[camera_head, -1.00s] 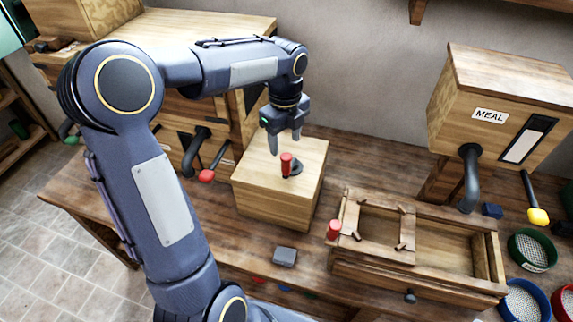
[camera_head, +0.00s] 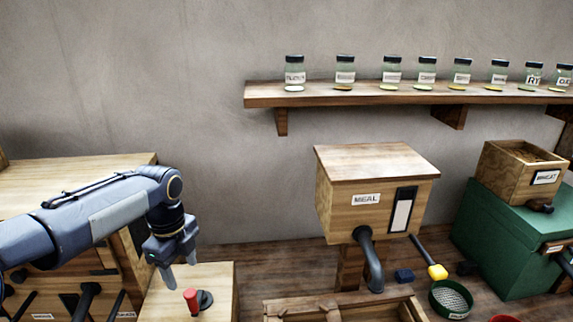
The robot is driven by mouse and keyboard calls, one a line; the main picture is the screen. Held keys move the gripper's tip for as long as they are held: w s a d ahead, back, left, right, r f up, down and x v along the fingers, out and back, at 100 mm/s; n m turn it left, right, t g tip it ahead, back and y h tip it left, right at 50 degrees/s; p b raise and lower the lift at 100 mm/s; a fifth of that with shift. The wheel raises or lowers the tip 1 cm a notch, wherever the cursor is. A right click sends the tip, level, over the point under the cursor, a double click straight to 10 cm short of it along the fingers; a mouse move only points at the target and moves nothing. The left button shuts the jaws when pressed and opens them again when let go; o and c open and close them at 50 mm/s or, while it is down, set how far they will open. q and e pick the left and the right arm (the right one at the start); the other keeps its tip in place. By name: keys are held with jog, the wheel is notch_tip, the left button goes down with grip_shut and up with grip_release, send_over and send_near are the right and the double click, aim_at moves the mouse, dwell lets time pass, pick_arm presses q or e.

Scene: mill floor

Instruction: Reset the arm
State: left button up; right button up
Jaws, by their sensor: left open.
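My left arm comes in from the left. Its gripper (camera_head: 180,275) is open and empty, pointing down. It hangs above a pale wooden block (camera_head: 222,285) and just behind and left of a red-handled knob (camera_head: 192,300) on the block's top. The fingers look apart from the knob. My right gripper is not in view.
A MEAL box (camera_head: 335,215) with a dark spout and yellow-tipped lever (camera_head: 437,271) stands right of centre. A wooden tray (camera_head: 290,306) is at the bottom edge. A green chest (camera_head: 480,232) bears a WHEAT bin (camera_head: 507,180). A shelf (camera_head: 400,97) with several jars crosses the wall.

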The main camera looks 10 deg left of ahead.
pick_arm(q)
jog(key=s+d+f+n+t+h+b, duration=0.1)
jog(key=s+d+f+n, duration=0.1)
jog(key=s+n, duration=0.5)
jog(key=s+d+f+n+t+h+b, duration=0.1)
jog(key=s+d+f+n+t, duration=0.1)
jog(key=s+n, duration=0.5)
jog(key=s+d+f+n+t+h+b, duration=0.1)
jog(key=s+d+f+n+t+b, duration=0.1)
jog(key=s+n, duration=0.5)
jog(key=shift+s+d+f+n+h, duration=0.15)
jog(key=shift+d+f+n+h, duration=0.3)
jog(key=shift+d, duration=0.45)
